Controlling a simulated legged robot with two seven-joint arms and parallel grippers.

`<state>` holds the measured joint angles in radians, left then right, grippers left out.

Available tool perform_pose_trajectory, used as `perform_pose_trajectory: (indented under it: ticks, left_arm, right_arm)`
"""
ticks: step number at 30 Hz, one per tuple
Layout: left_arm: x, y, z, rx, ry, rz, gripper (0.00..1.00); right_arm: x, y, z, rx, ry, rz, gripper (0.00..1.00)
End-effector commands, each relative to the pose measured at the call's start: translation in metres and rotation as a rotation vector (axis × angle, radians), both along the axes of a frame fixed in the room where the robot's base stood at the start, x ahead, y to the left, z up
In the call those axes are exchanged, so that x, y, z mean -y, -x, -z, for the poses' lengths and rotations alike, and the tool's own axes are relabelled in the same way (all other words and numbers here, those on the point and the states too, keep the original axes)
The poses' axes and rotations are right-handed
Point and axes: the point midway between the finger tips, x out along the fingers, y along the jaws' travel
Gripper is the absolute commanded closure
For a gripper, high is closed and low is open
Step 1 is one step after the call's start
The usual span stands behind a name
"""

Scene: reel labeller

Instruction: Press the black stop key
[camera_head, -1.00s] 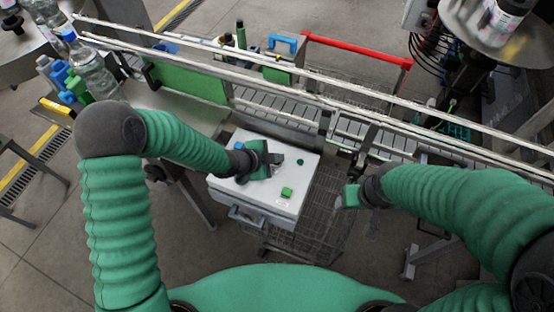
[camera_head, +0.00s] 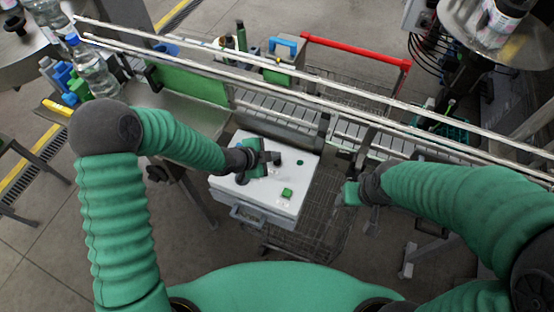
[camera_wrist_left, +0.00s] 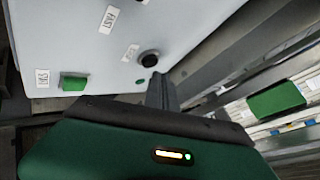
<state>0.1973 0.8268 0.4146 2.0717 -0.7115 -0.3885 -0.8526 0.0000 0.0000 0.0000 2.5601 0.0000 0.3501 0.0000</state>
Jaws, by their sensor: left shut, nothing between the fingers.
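A white control box (camera_head: 260,206) stands in the middle of the head view. A round black key (camera_wrist_left: 149,57) sits on its top face in the left wrist view, beside a small label that I cannot read clearly. A green key (camera_wrist_left: 75,82) is on the same face and also shows in the head view (camera_head: 287,193). My left gripper (camera_head: 273,158) is shut and empty over the top face, close to the black key; its finger (camera_wrist_left: 160,86) points towards it. I cannot tell whether they touch. My right gripper (camera_head: 352,192) is right of the box; its finger gap is unclear.
A conveyor with pale rails (camera_head: 330,98) runs behind the box. A wire cart (camera_head: 318,215) stands beneath and right of it. Clear bottles (camera_head: 95,72) stand at upper left. A small green dot (camera_wrist_left: 140,82) lies near the black key.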

Motion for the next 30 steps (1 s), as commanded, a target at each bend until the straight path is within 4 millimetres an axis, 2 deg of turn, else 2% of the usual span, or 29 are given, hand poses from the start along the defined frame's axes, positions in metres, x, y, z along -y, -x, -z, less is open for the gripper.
perform_pose_trajectory:
  ticks: [14, 30]
  left_arm:
    - [0.0, 0.0, -0.05, 0.001, 0.0, 0.0, 1.0]
    - [0.0, 0.0, -0.049, 0.001, 0.0, -0.001, 1.0]
  right_arm:
    - [0.0, 0.0, -0.041, 0.0, 0.0, 0.0, 0.36]
    - [0.0, 0.0, -0.04, 0.0, 0.0, 0.0, 0.36]
